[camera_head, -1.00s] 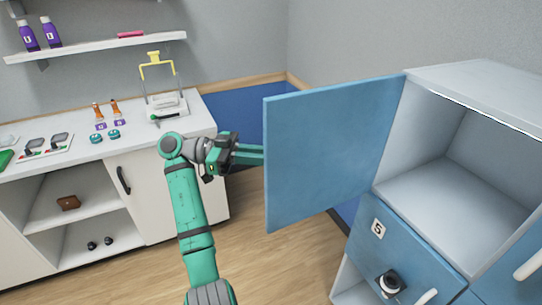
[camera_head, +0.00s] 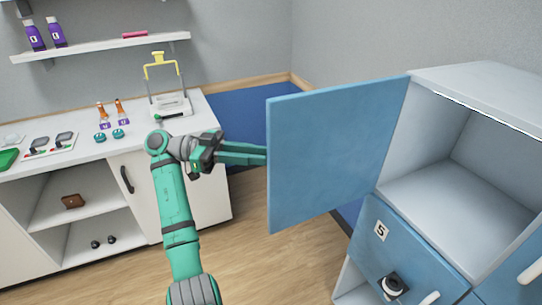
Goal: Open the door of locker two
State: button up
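A blue locker door (camera_head: 335,150) stands swung wide open at the upper compartment of the locker cabinet (camera_head: 480,85). Its visible face shows no number, so I cannot tell which locker it is. My gripper (camera_head: 248,153) is at the door's left edge, with its green fingers pointing right. The fingertips reach the edge and seem to pass behind the door, where they are hidden. I cannot tell whether they touch or hold anything. The opened compartment (camera_head: 450,200) looks empty in its visible part.
A closed blue door labelled 5 (camera_head: 400,250) with a dark-and-white knob is below the opening. A white counter (camera_head: 60,165) with small items and open shelves stands at left. Wood floor (camera_head: 260,260) is clear between them.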

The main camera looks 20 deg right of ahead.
jog(key=v, duration=0.5)
jog(key=shift+w+a, duration=0.1)
jog(key=shift+a, duration=0.05)
jog(key=shift+a, duration=0.25)
